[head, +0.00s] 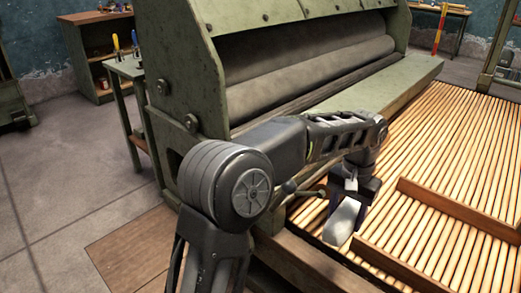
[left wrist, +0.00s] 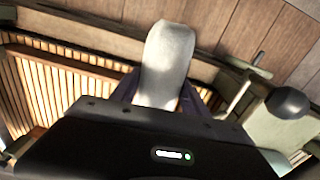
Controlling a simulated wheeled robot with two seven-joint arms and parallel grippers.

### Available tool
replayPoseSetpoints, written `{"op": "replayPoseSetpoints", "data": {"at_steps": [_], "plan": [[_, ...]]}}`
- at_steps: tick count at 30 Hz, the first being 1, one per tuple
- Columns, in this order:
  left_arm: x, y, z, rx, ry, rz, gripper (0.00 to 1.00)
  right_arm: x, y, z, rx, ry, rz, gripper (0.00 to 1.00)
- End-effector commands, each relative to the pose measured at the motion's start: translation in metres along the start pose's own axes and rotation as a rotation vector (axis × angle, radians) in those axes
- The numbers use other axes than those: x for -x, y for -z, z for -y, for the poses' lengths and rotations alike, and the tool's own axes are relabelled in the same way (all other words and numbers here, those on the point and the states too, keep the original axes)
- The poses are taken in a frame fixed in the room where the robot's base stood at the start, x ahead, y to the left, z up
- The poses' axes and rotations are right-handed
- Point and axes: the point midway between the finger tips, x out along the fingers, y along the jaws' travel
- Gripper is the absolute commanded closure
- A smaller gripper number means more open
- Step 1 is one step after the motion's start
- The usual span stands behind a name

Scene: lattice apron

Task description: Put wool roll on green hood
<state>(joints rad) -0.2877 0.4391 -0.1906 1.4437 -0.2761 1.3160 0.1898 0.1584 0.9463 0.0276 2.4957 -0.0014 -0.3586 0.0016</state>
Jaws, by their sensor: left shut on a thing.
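The wool roll (head: 342,222) is a short whitish roll hanging below my left gripper (head: 349,197), over the front edge of the wooden slats. My left gripper is shut on it. In the left wrist view the pale wool roll (left wrist: 168,58) sticks out beyond the gripper, and the fingers are mostly hidden. The green hood (head: 262,12) is the worn green metal cover above the big rollers of the machine, behind and above my left gripper. The wool roll is apart from it. My right gripper does not show.
Grey rollers (head: 310,68) lie under the hood, with a green ledge (head: 400,82) in front. The slatted lattice (head: 440,150) has wooden rails (head: 455,208) at right. A lever with a dark ball knob (left wrist: 287,101) stands close to my left gripper. A side table (head: 124,66) stands at left.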

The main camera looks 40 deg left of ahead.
Motion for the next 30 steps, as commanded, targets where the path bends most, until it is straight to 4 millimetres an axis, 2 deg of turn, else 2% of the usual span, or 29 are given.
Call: {"op": "replayPoseSetpoints", "data": {"at_steps": [10, 16, 18, 24, 30], "plan": [[0.0, 0.0, 0.0, 0.0, 0.0, 0.0, 0.87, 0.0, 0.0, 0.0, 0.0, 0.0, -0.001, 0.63], [0.01, -0.002, 0.005, 0.016, 0.0, 0.0, 0.87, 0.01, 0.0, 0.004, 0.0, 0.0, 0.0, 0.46], [0.02, -0.004, 0.011, 0.033, 0.0, 0.0, 0.87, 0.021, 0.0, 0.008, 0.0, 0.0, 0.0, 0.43], [0.062, -0.015, 0.04, 0.123, -0.001, 0.001, 0.87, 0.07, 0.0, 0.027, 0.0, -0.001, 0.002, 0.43], [0.092, -0.029, 0.067, 0.217, 0.001, 0.001, 0.87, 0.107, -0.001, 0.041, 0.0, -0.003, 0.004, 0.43]]}}
